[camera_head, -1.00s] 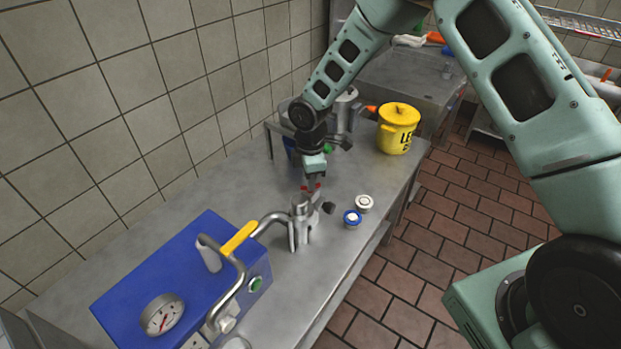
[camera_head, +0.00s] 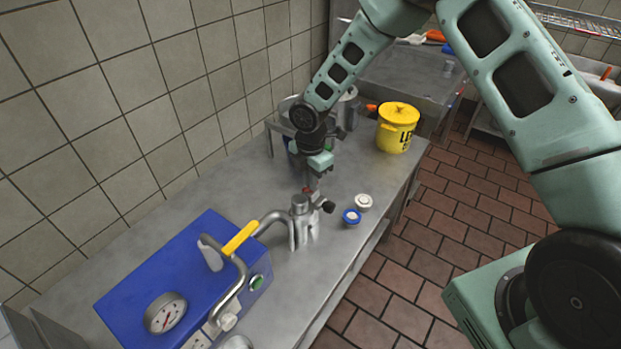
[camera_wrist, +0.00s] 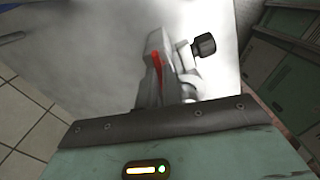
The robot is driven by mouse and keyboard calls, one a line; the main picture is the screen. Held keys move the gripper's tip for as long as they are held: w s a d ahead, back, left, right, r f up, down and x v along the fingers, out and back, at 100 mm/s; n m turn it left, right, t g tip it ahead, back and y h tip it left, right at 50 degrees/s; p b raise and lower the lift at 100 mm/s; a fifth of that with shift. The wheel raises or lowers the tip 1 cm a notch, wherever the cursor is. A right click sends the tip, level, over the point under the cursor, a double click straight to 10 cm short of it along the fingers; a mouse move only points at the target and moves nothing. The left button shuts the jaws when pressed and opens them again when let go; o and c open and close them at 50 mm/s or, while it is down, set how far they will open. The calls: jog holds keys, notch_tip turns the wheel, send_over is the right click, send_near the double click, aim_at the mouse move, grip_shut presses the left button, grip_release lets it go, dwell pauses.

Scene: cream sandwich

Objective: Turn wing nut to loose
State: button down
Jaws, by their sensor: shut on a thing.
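The metal fitting (camera_head: 303,222) stands upright on the steel table at the end of the curved pipe. A dark knob, which may be the wing nut, (camera_head: 328,207) sticks out at its right side; it also shows in the wrist view (camera_wrist: 204,45). My gripper (camera_head: 309,190) points down just behind the top of the fitting. In the wrist view my gripper (camera_wrist: 160,62) shows a grey finger with a red strip, close beside the fitting. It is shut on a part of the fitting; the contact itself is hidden.
A blue machine (camera_head: 185,280) with a gauge and yellow-gripped handle (camera_head: 240,237) stands front left. A yellow pot (camera_head: 397,127) stands at the back right. The tiled wall bounds the left.

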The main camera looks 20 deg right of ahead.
jog(key=c, duration=1.6)
grip_release()
jog(key=shift+o, duration=0.2)
notch_tip(320, 180, up, 17)
jog(key=b, duration=0.3)
jog(key=shift+r, duration=0.15)
jog(key=s+a+r+m, duration=0.2)
jog(key=s+a+m, duration=0.1)
jog(key=s, duration=0.4)
jog(key=s+a+r+m, duration=0.15)
jog(key=s+a, duration=0.25)
jog(key=s, duration=0.4)
jog(key=s+d+m, duration=0.1)
jog(key=s+m, duration=0.9)
jog(key=s, duration=0.7)
jog(key=shift+s+d+y, duration=0.3)
jog(key=shift+s+d, duration=0.05)
jog(key=shift+s, duration=0.05)
